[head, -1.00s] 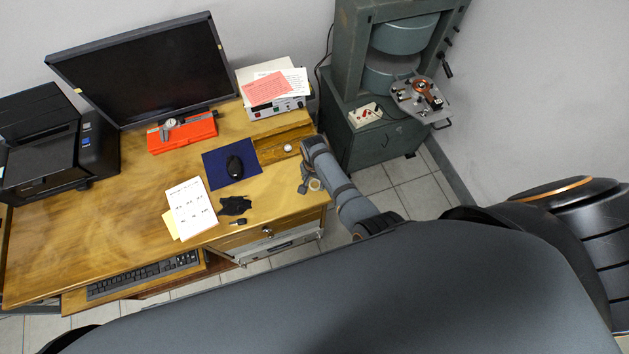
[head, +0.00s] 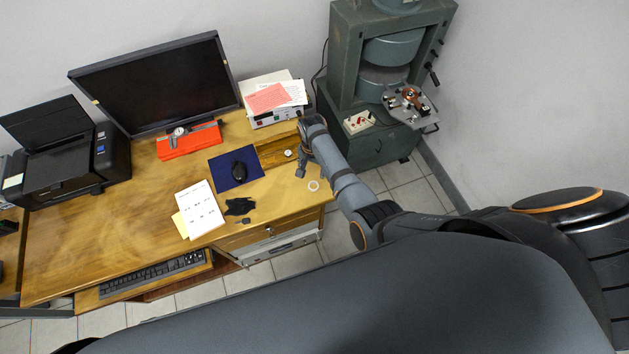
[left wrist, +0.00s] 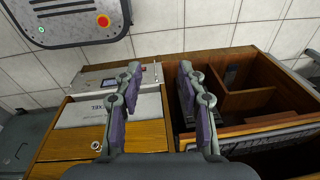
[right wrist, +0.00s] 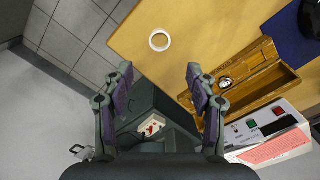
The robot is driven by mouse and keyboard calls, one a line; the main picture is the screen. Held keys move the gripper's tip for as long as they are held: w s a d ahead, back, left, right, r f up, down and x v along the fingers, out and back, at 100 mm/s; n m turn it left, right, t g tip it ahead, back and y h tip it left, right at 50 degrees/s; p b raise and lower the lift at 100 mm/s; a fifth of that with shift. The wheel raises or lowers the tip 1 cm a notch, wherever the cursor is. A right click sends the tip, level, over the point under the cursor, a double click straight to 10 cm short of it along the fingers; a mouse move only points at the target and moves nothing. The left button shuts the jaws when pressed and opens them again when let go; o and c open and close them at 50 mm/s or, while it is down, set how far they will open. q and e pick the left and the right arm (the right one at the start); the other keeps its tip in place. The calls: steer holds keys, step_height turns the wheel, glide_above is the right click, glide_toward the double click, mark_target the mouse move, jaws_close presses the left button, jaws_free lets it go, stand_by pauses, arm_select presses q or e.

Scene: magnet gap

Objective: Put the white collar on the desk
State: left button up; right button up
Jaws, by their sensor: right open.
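The white collar (head: 313,186) is a small pale ring lying flat on the wooden desk (head: 120,225), near its right front corner. It also shows in the right wrist view (right wrist: 160,40), apart from the fingers and beyond their tips. My right gripper (head: 301,173) is over the right end of the desk, just behind the collar in the head view. Its fingers are spread and empty in the right wrist view (right wrist: 160,76). My left gripper (left wrist: 160,70) is open and empty, facing the desk's drawer fronts and an open wooden compartment. It is not seen in the head view.
A wooden box (head: 277,152), a blue mat (head: 222,178) with a mouse, a black cloth (head: 239,206) and papers (head: 200,210) lie near the collar. The green magnet (head: 345,75) stands right of the desk, with a plate (head: 410,104) on its front. Front-left desk surface is clear.

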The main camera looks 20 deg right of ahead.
steer(key=s+d+f+n, duration=0.2)
steer(key=s+d+f, duration=0.1)
steer(key=s+f, duration=0.6)
steer(key=s+d+f+n, duration=0.2)
steer(key=s+d+f, duration=0.1)
steer(key=s+f, duration=0.6)
arm_select(q)
steer(key=shift+s+d, duration=0.15)
arm_select(e)
steer(key=s+d+f+n, duration=0.2)
steer(key=s+d+f, duration=0.2)
steer(key=s, duration=0.7)
steer(key=s+d+f+n+t, duration=0.1)
steer(key=s+d+f+n, duration=0.1)
steer(key=s, duration=0.9)
steer(key=shift+s+d+f+n+h, duration=0.2)
steer(key=shift+d+f+n+h, duration=0.2)
steer(key=shift+d+f, duration=0.45)
arm_select(q)
steer(key=shift+f, duration=0.1)
